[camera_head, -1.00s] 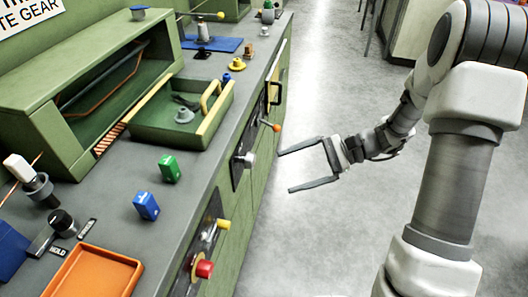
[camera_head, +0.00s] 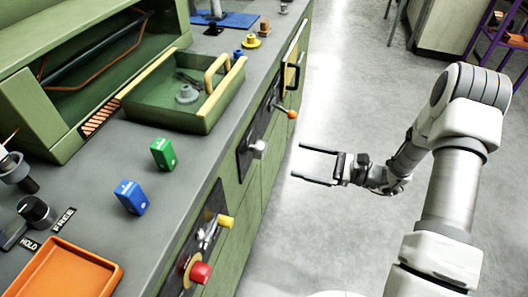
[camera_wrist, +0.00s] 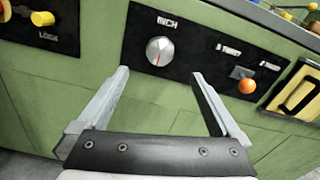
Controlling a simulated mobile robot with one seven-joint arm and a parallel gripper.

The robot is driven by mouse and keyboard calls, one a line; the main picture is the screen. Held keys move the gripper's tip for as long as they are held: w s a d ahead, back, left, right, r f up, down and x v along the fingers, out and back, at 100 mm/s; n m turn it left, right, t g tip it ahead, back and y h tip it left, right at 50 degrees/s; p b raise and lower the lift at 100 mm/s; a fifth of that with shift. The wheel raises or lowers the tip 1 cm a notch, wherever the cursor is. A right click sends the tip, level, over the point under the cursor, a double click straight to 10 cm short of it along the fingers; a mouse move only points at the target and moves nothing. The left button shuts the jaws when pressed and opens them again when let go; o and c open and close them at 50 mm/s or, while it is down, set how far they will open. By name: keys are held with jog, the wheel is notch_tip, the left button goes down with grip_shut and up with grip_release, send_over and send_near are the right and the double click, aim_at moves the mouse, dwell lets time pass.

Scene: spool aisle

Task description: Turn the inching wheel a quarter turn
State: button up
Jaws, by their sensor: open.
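The inching wheel (camera_wrist: 160,51) is a round silver knob with a red mark pointing down, on a black panel labelled INCH in the wrist view. It also shows on the cabinet front in the head view (camera_head: 259,149). My gripper (camera_head: 302,163) is open and empty, out over the floor to the right of the knob and apart from it. In the wrist view my gripper (camera_wrist: 158,82) has its two fingers spread, with the knob beyond and between them.
An orange-tipped lever (camera_wrist: 247,86) sits right of the knob, near a yellow-framed black handle (camera_wrist: 298,95). A yellow knob (camera_wrist: 42,18) is at the left, and a red knob (camera_head: 200,272) is nearer. Floor beside the cabinet is clear.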

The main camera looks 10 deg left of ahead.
aim_at(265, 151)
jog(key=a, duration=0.4)
jog(key=w+a+b, duration=0.1)
jog(key=a, duration=0.3)
jog(key=a+b, duration=0.1)
jog(key=a, duration=0.2)
jog(key=shift+w+a, duration=0.35)
jog(key=shift+a, duration=0.05)
jog(key=shift+c, duration=0.2)
jog(key=c, duration=1.3)
